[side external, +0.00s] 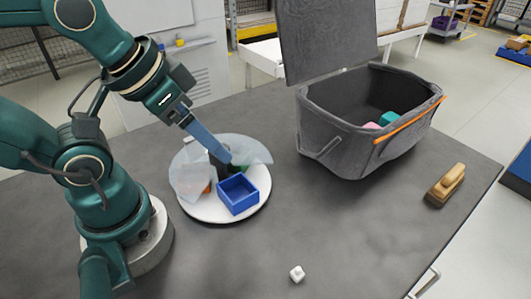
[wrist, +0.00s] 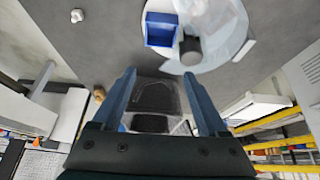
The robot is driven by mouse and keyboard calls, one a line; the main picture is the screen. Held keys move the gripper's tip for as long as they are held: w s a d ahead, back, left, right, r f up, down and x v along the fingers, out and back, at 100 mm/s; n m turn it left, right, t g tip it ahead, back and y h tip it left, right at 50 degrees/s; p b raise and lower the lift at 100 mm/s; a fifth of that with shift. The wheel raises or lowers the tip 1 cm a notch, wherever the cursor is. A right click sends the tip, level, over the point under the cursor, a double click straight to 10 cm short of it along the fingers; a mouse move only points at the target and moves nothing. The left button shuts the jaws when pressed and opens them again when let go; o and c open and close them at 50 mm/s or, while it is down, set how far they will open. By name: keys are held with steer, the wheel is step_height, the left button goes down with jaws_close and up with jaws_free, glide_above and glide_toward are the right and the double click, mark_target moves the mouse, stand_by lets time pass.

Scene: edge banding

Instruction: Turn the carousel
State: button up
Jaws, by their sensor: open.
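The carousel is a round white disc (side external: 205,211) on the grey table, and it also shows at the top of the wrist view (wrist: 190,69). A blue open box (side external: 238,194) sits at its front right, and the box shows in the wrist view (wrist: 161,29). A dark post (wrist: 190,48) stands at the middle, beside translucent pieces (side external: 187,181). A bit of orange and a bit of green show there. My gripper (side external: 226,158) appears over the carousel's back part. In the wrist view my gripper (wrist: 159,73) is open, with nothing between its blue fingers. I cannot tell whether it touches anything.
A dark grey bin (side external: 340,148) with a raised lid stands at the back right, holding pink and teal items. A wooden-handled tool (side external: 445,185) lies near the table's right edge. A small white piece (side external: 297,273) lies at the front. The front right of the table is clear.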

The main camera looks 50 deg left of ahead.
steer(key=n, duration=0.2)
steer(key=n+g, duration=0.5)
steer(key=n, duration=0.7)
glide_above(222, 167)
steer(key=shift+w+f, duration=0.1)
steer(key=shift+f, duration=0.35)
steer(key=shift+w+a+f+n, duration=0.15)
steer(key=shift+a+f+n, duration=0.1)
steer(key=shift+a+n, duration=0.05)
steer(key=shift+a+f+g, duration=0.2)
steer(key=shift+f+g, duration=0.1)
steer(key=shift+f, duration=2.55)
jaws_close()
